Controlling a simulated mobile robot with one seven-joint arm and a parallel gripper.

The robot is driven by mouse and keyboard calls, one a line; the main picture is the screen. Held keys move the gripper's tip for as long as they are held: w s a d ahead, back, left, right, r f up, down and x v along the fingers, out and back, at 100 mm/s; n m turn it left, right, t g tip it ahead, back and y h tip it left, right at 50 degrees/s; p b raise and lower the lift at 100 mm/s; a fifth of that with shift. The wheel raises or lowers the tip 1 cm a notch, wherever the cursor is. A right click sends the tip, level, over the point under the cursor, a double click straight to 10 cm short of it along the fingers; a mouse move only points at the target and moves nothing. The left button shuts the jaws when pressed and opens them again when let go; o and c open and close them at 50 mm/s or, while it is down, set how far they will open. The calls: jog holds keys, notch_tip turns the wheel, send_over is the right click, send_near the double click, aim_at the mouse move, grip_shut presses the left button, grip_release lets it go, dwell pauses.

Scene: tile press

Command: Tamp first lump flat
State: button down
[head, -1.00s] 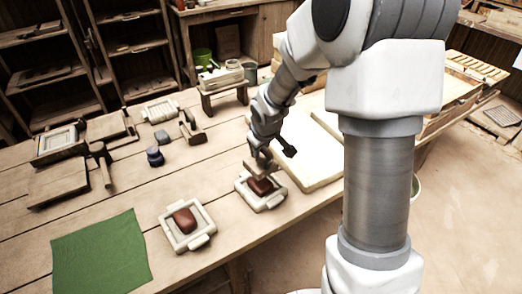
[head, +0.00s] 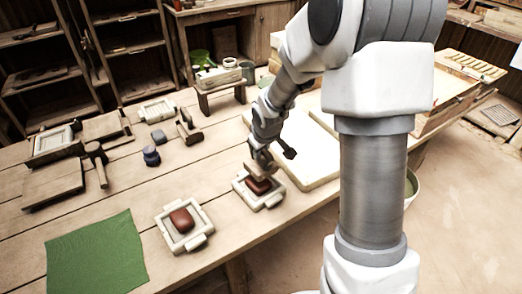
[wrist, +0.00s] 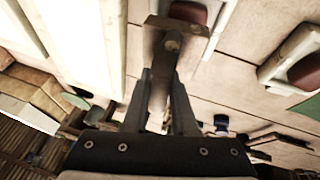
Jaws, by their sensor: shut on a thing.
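My gripper (wrist: 163,95) is shut on the handle of a wooden tamper (wrist: 176,27). In the head view my gripper (head: 262,157) hangs over the right-hand pale mould frame (head: 273,201). A red-brown lump (head: 258,187) sits in this frame, just under the tamper. In the wrist view the lump (wrist: 188,12) is partly hidden behind the tamper block. I cannot tell whether the tamper touches it. A second red-brown lump (head: 182,221), rounded on top, sits in the left-hand mould frame (head: 196,243).
A green cloth (head: 96,255) lies at the front left. A pale board (head: 312,170) lies right of the right-hand mould. A small dark blue object (head: 151,156), a wooden mallet (head: 97,160) and a small bench (head: 221,88) stand farther back. The planks around the moulds are clear.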

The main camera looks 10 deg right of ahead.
aim_at(261, 163)
notch_tip(261, 163, down, 5)
jog(key=b, duration=0.3)
jog(key=shift+b, duration=0.35)
notch_tip(261, 163, up, 6)
jog(key=p, duration=0.5)
jog(key=shift+r, duration=0.15)
jog(key=shift+a+f, duration=0.2)
jog(key=shift+a, duration=0.1)
jog(key=shift+s+a+b, duration=0.15)
jog(key=shift+a+b, duration=0.2)
jog(key=shift+b, duration=0.1)
jog(key=shift+s+a+r, duration=0.1)
jog(key=shift+r, duration=0.05)
